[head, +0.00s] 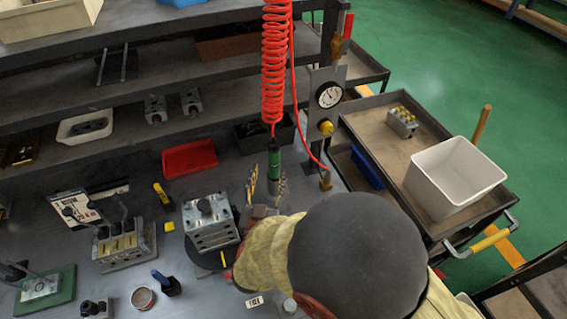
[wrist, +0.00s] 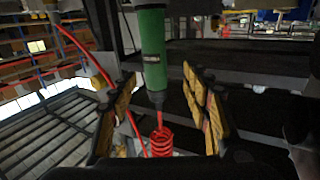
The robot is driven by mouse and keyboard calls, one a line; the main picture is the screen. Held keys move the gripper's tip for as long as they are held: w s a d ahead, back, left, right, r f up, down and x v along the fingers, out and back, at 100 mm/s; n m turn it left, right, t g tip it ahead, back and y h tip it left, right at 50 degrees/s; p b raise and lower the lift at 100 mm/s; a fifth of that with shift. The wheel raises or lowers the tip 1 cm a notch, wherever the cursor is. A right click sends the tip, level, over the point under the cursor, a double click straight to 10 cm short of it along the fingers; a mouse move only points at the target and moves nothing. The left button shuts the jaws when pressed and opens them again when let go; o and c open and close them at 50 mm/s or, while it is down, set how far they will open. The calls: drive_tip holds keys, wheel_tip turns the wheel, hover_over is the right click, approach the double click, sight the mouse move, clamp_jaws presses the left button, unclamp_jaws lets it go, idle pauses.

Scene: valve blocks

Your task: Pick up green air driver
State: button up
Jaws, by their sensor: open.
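The green air driver (head: 274,158) is upright at the back of the bench, at the lower end of a red coiled hose (head: 275,60). My gripper (head: 266,180) is open, with one finger on each side of the driver's lower part in the head view. In the wrist view the driver (wrist: 152,45) shows at the top centre, between and beyond the open fingers of my gripper (wrist: 160,95). The hose coil (wrist: 161,142) shows below it there. I see no clear contact between fingers and driver. My arm hides part of the bench front.
A valve block (head: 208,222) stands left of my gripper, on a dark round base. A red tray (head: 189,158) lies behind it. A pressure gauge (head: 329,95) on a post stands right of the hose. A white bin (head: 453,178) sits on the cart at right.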

sight(273, 159)
drive_tip(key=shift+w+d+f, duration=0.15)
drive_tip(key=shift+d, duration=0.05)
drive_tip(key=shift+w+b, duration=0.35)
drive_tip(key=shift+w, duration=0.5)
drive_tip(key=w, duration=0.1)
drive_tip(key=w+r+b, duration=0.1)
drive_tip(key=w, duration=0.1)
drive_tip(key=w+b, duration=0.1)
drive_tip(key=w, duration=0.1)
drive_tip(key=shift+w+d+r, duration=0.15)
drive_tip(key=shift+w+d, duration=0.1)
drive_tip(key=shift+c, duration=0.6)
clamp_jaws()
drive_tip(key=shift+r, duration=0.1)
